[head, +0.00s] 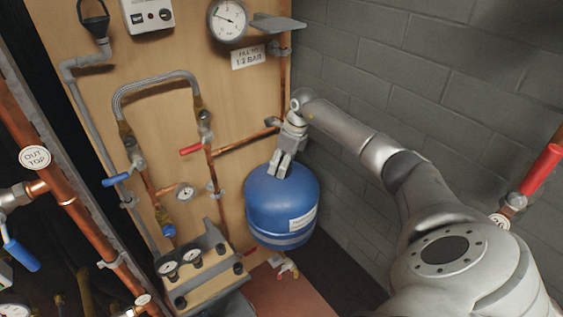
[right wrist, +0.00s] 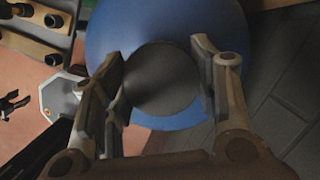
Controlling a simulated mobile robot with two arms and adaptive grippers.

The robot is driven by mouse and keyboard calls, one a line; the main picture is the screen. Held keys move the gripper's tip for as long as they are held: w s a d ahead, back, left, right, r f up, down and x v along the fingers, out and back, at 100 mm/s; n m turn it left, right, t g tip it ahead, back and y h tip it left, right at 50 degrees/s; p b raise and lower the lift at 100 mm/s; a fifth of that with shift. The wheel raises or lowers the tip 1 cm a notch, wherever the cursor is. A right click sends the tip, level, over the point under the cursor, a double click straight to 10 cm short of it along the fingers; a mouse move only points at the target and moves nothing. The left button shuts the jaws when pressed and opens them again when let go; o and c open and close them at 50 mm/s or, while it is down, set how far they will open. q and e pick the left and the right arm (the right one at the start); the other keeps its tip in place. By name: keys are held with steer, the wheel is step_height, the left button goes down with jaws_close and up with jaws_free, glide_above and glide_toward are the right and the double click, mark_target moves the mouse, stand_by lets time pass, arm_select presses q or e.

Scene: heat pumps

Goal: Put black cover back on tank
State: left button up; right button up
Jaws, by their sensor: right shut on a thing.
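The blue tank (head: 282,208) hangs in front of the wooden board, with a white label on its side. My right gripper (head: 278,168) points down at the top of the tank. In the right wrist view, the round black cover (right wrist: 163,82) sits between the two fingers of my right gripper (right wrist: 163,88), which is shut on it. The blue tank (right wrist: 115,30) shows behind and around the cover. In the head view the fingers hide the cover. I cannot tell whether the cover touches the tank. My left gripper is not in view.
Copper pipes with a red-handled valve (head: 191,149) run beside the tank on the board. A shelf with gauges (head: 192,262) stands to the tank's lower left. A pressure gauge (head: 228,20) is above. The grey block wall (head: 400,80) is to the right.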

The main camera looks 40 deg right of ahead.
steer(key=shift+f+b, duration=0.35)
steer(key=shift+f, duration=0.15)
stand_by(0.3)
steer(key=o, duration=1)
steer(key=shift+r, duration=0.1)
steer(key=shift+p+v, duration=2.9)
steer(key=shift+v, duration=1.25)
